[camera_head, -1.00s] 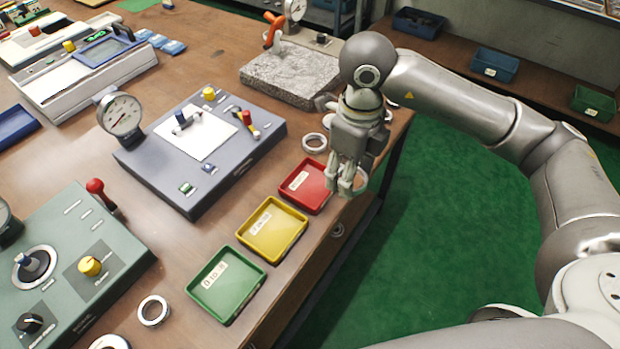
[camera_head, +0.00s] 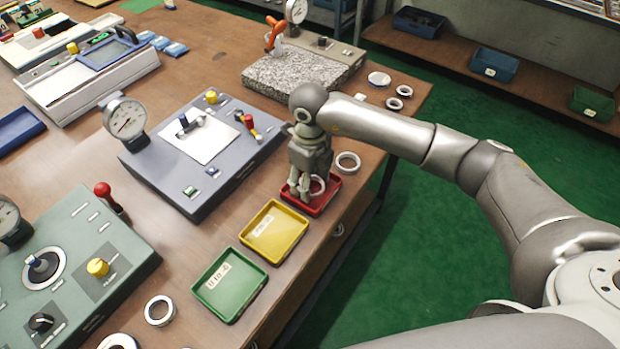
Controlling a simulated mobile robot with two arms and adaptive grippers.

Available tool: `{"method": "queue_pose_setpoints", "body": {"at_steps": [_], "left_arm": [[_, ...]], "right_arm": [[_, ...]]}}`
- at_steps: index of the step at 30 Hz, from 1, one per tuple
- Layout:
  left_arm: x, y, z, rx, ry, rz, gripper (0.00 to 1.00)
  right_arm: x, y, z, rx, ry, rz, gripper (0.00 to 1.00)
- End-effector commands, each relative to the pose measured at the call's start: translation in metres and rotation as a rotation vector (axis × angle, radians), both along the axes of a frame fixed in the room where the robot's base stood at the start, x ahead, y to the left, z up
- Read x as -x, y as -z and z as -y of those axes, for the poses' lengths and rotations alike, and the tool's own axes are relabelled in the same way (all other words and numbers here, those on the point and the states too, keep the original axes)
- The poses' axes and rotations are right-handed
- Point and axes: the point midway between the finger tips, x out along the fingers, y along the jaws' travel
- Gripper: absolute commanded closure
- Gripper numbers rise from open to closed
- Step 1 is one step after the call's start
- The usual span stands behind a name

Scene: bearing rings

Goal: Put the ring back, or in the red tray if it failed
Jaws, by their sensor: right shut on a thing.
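My right gripper (camera_head: 307,192) points down over the red tray (camera_head: 325,200) near the table's right edge. It is shut on a bearing ring (camera_head: 318,185), a pale metal ring that shows between and beside its fingers. The ring is at or just above the tray; I cannot tell whether it touches the tray floor. The gripper hides much of the red tray and its label. My left gripper is not in view.
A yellow tray (camera_head: 273,254) and a green tray (camera_head: 204,287) stand in front of the red one. Loose rings lie nearby: one (camera_head: 347,171) behind the red tray, one (camera_head: 160,324) left of the green tray. A grey test device (camera_head: 150,165) stands left; a granite plate (camera_head: 262,77) lies behind.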

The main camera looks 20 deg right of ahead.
Motion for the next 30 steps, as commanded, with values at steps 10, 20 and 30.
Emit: {"method": "queue_pose_setpoints", "body": {"at_steps": [10,20,30], "left_arm": [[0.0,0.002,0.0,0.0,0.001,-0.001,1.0],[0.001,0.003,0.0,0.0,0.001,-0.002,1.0],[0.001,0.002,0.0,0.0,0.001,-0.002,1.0]], "right_arm": [[-0.001,0.007,0.0,0.0,0.0,0.004,0.72],[0.0,0.008,0.0,0.0,0.0,0.002,0.37],[-0.001,-0.01,0.0,-0.003,0.0,0.005,0.37]]}}
